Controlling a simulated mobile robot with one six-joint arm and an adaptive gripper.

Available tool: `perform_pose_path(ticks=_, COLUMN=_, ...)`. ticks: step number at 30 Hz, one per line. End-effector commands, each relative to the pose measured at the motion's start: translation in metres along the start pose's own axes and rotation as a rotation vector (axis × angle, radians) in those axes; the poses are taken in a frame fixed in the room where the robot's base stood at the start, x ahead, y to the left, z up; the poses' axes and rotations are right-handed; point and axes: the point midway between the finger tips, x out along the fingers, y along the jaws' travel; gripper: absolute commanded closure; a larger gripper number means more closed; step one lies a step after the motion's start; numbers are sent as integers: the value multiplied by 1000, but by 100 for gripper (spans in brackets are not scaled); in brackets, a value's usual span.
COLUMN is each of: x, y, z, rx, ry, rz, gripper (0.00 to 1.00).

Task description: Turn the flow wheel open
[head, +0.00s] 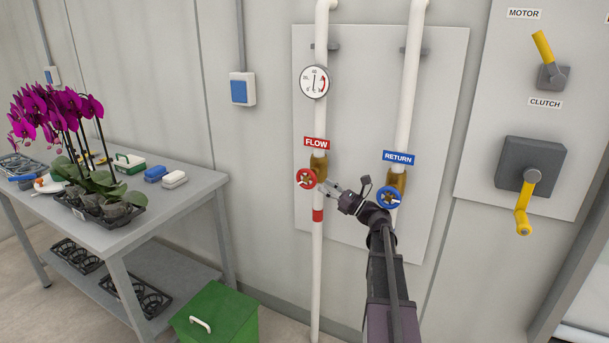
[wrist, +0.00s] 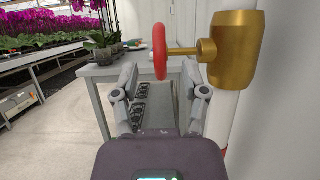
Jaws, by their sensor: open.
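The flow wheel (head: 305,179) is a small red handwheel on a brass valve (head: 319,167), under a red FLOW label (head: 316,142) on the left white pipe. My gripper (head: 331,187) is just right of and slightly below the wheel in the head view. In the wrist view the wheel (wrist: 160,51) shows edge-on, with its brass stem running right to the valve body (wrist: 235,50). My gripper (wrist: 162,75) is open there, its two fingers apart, with the wheel beyond and above the space between them. I see no contact with the wheel.
A blue RETURN wheel (head: 388,198) sits on the right pipe, close behind my arm. A grey table (head: 150,213) with orchids (head: 75,120) stands at left, a green bin (head: 215,316) below. A yellow clutch crank (head: 525,205) is on the right wall panel.

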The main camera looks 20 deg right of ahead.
Motion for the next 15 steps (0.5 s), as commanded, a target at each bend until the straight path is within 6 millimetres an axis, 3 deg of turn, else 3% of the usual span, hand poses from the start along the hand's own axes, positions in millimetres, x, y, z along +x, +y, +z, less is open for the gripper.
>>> perform_pose_path(ticks=8, x=20, y=1, z=1, rx=1, ry=0, rz=4, gripper=43)
perform_pose_path(ticks=15, x=49, y=1, z=1, rx=2, ry=0, rz=5, gripper=43)
